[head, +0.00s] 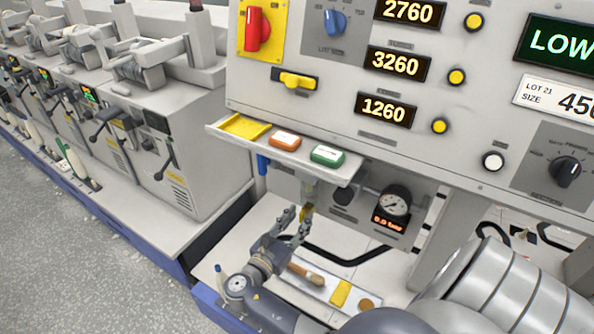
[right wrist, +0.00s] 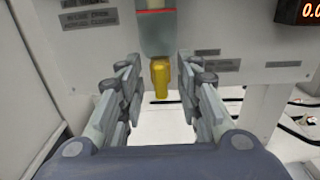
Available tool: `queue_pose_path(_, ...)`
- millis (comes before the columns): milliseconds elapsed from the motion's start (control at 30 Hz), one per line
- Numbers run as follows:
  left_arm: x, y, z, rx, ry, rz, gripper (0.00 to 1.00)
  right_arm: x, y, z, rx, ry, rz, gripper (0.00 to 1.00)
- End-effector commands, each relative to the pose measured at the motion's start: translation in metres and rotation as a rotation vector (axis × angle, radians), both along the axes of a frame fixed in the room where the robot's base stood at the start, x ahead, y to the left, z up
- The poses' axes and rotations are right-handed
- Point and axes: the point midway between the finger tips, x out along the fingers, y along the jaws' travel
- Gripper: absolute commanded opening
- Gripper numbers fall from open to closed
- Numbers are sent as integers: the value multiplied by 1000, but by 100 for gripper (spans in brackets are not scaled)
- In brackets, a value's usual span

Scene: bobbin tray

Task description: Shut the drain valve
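The drain valve's yellow handle (right wrist: 160,78) hangs straight down below a pipe fitting (right wrist: 157,40) in the right wrist view. In the head view the yellow handle (head: 306,212) shows small below the shelf, partly behind a finger. My right gripper (head: 292,219) is open at the handle, with its fingers pointing toward the panel. In the right wrist view the fingers of this gripper (right wrist: 157,82) stand apart, one on each side of the handle, with gaps visible. Nothing is held. My left gripper is not in view.
A shelf (head: 350,177) with yellow, orange and green trays juts out above the valve. A pressure gauge (head: 395,200) is to its right. A brush (head: 306,273) lies on the lower deck. A silver ribbed cylinder (head: 490,290) fills the lower right.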

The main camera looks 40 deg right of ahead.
Motion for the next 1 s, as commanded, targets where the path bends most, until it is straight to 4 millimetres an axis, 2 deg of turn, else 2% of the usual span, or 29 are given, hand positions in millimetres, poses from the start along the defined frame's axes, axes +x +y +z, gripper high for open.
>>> queue_pose_path(67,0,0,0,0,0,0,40,0,0,0,0,0,0,32)
queue_pose_path(200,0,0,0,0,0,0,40,0,0,0,0,0,0,1)
queue_pose_path(467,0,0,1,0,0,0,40,0,0,0,-1,3,0,0)
queue_pose_path(633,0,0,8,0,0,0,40,0,1,2,-9,32,1,0)
queue_pose_path(1000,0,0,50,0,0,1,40,3,2,6,-76,263,1,0)
